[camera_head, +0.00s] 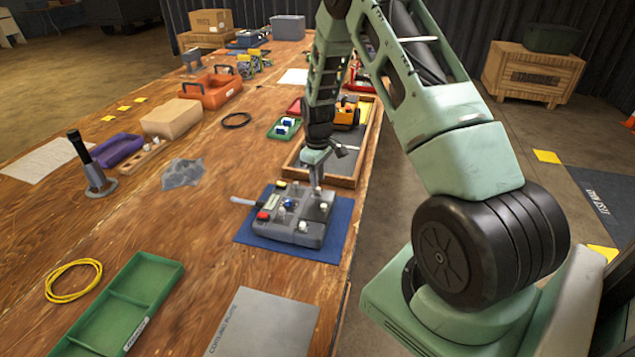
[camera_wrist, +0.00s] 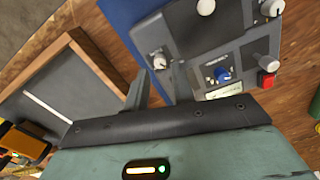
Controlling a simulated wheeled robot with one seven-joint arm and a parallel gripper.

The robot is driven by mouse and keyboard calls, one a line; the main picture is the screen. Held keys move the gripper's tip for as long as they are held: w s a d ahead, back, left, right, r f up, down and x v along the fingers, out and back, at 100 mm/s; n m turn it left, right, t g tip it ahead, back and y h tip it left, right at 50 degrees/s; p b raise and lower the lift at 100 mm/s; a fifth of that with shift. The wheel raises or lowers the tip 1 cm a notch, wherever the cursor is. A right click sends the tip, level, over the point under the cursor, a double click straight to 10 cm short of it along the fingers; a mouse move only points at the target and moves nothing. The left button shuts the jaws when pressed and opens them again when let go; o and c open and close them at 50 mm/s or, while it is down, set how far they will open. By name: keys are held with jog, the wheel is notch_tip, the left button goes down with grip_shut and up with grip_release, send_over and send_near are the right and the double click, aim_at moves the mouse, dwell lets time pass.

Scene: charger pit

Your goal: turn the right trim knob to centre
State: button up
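The grey control box (camera_head: 287,235) sits on a blue mat (camera_head: 339,232) on the workbench. It carries several knobs, a red button (camera_wrist: 267,80) and a small display (camera_head: 272,203). In the wrist view, a pale knob (camera_wrist: 158,60) with a pointer sits near the box's edge, beside a visible finger of my gripper (camera_wrist: 140,88). A blue knob (camera_wrist: 222,73) and a white knob (camera_wrist: 205,6) lie farther right. Labels are too small to identify the right trim knob surely. In the head view, my gripper (camera_head: 316,184) points down at the box's far side. Its finger gap and any contact are unclear.
A wooden-rimmed tray (camera_head: 347,181) with a yellow toy-like machine stands just beyond the box. A clear bag (camera_head: 183,173) lies left. Bare bench lies left of the mat.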

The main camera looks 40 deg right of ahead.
aim_at(318, 188)
jog(key=shift+f, duration=1.65)
grip_shut()
jog(key=shift+m, duration=0.3)
jog(key=shift+m+b, duration=0.4)
jog(key=shift+m, duration=2.2)
grip_release()
